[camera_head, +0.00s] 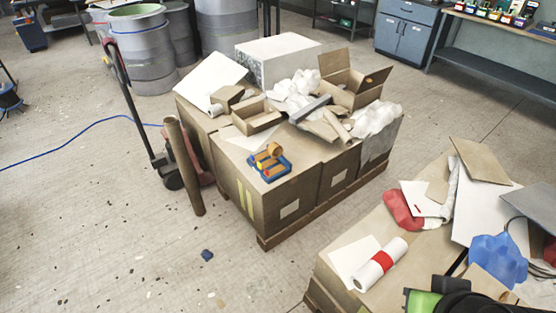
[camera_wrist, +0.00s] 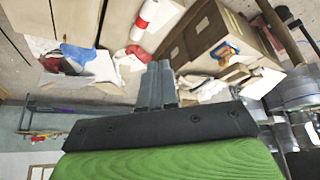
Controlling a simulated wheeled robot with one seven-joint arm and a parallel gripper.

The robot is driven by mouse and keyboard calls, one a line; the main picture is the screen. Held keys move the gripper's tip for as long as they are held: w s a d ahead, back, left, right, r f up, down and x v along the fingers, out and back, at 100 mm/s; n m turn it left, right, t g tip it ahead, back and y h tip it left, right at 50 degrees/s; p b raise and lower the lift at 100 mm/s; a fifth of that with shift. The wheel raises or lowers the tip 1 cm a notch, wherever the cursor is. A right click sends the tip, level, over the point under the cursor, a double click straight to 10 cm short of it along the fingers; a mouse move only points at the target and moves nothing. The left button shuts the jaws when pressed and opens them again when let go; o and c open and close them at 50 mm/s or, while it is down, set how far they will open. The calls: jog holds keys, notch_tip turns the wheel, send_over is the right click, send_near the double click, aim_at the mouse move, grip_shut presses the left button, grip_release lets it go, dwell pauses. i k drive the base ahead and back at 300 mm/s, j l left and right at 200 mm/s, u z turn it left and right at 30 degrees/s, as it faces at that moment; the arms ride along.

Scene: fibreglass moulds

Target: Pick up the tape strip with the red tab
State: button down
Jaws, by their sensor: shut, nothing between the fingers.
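I cannot make out a tape strip with a red tab for certain. A small red mark (camera_head: 418,208) shows on a white sheet on the right-hand load, too small to identify. A blue tape dispenser (camera_head: 268,166) with orange rolls stands on the front of the middle cartons; it also shows in the wrist view (camera_wrist: 222,50). A white roll with a red band (camera_head: 380,263) lies on the right-hand load and shows at the top of the wrist view (camera_wrist: 146,14). My gripper (camera_wrist: 157,70) is shut and empty, apart from these things.
The middle pallet of cartons (camera_head: 290,205) carries open boxes, crumpled white paper and tubes. A brown tube (camera_head: 184,165) leans beside it. Blue (camera_head: 497,258) and red (camera_head: 402,210) crumpled pieces lie on the right-hand load. Floor between the two loads is clear.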

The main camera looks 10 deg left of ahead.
aim_at(280, 168)
jog(key=i+j, duration=0.4)
jog(key=j, duration=0.3)
jog(key=i+j+u, duration=0.1)
jog(key=i+j, duration=0.25)
jog(key=j, duration=0.3)
jog(key=i+j+u, duration=0.1)
jog(key=i+j, duration=0.35)
jog(key=j, duration=0.2)
jog(key=i+j, duration=0.4)
jog(key=j, duration=0.2)
jog(key=i+j+u, duration=0.1)
jog(key=i+j, duration=0.35)
jog(key=j, duration=0.2)
